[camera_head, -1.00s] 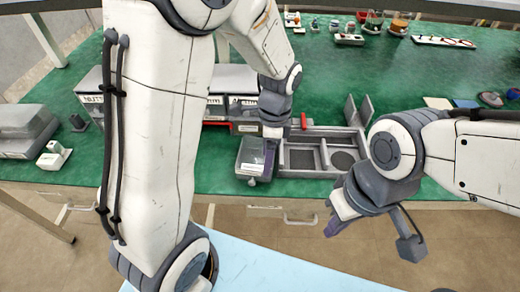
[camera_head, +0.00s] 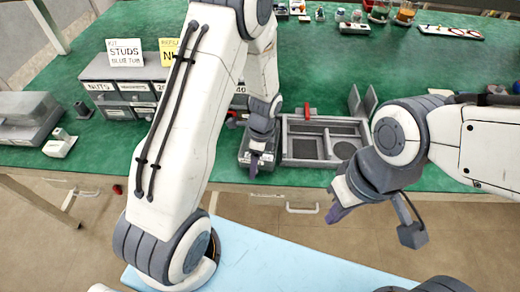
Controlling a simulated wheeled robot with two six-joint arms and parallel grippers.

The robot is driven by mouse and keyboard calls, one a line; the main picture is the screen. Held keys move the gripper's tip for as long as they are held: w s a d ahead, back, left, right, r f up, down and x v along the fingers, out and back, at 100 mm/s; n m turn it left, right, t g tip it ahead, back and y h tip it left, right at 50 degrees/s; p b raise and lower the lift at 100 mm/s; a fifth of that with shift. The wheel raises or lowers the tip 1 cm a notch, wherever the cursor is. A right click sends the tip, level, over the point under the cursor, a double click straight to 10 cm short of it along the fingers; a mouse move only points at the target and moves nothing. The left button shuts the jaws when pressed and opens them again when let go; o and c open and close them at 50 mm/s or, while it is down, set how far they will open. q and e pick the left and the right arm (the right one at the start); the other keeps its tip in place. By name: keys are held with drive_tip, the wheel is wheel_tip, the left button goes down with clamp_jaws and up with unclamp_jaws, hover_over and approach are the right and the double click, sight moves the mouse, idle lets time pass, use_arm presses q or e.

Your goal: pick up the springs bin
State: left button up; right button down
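A small grey bin (camera_head: 244,151) stands at the front edge of the green bench, left of a divided grey tray. I cannot read a label on it, so I cannot tell whether it is the springs bin. My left gripper (camera_head: 254,164) points down at this bin, with its purple fingertips at the bin's front part. Whether it touches or grips the bin is unclear. My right gripper (camera_head: 338,213) hangs in front of the bench, away from the bins, and its finger gap cannot be made out.
The divided grey tray (camera_head: 318,162) is close on the bin's right. Labelled grey drawers, including NUTS (camera_head: 101,87), stand at left behind my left arm, with a STUDS card (camera_head: 125,52) above. The bench's middle is clear.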

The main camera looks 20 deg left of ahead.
use_arm(q)
drive_tip(key=shift+f, duration=0.35)
clamp_jaws()
drive_tip(key=shift+r, duration=0.15)
